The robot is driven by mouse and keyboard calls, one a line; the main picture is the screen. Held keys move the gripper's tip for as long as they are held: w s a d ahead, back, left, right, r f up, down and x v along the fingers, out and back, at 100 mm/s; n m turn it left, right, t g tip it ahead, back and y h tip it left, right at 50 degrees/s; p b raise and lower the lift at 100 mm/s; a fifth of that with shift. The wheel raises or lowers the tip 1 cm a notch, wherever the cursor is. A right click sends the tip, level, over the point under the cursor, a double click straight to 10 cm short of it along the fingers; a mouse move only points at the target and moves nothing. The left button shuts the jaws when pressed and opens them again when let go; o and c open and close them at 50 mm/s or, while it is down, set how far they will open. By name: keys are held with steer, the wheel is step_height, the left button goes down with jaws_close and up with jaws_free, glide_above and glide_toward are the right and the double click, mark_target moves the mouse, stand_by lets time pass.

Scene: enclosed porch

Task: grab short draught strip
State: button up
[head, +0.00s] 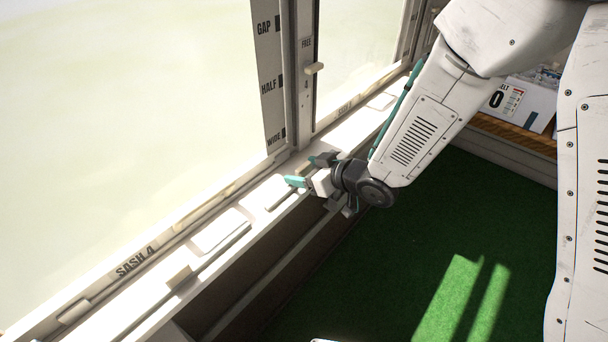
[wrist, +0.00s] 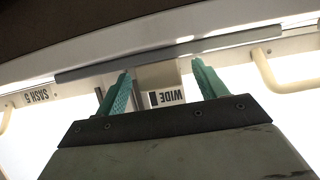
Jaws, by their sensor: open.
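A short grey-green draught strip (head: 280,199) lies along the white window sill in the head view, its far end hidden by my gripper (head: 307,171). A longer thin strip (head: 205,271) lies further left on the sill. My gripper is open and empty, its two teal fingers spread above the sill near the short strip. In the wrist view a grey strip (wrist: 170,56) runs across the picture just beyond the fingertips of my gripper (wrist: 161,70). It extends past both fingers and is not between them. I cannot tell whether the fingertips touch it.
The window frame post (head: 302,75) stands just behind my gripper. A block (head: 179,275) and a pale flat plate (head: 219,231) sit on the sill to the left. Cream handles show in the wrist view (wrist: 268,73). Green carpet (head: 440,240) lies clear below.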

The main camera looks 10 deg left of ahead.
steer(key=shift+x, duration=1.4)
steer(key=c, duration=1.1)
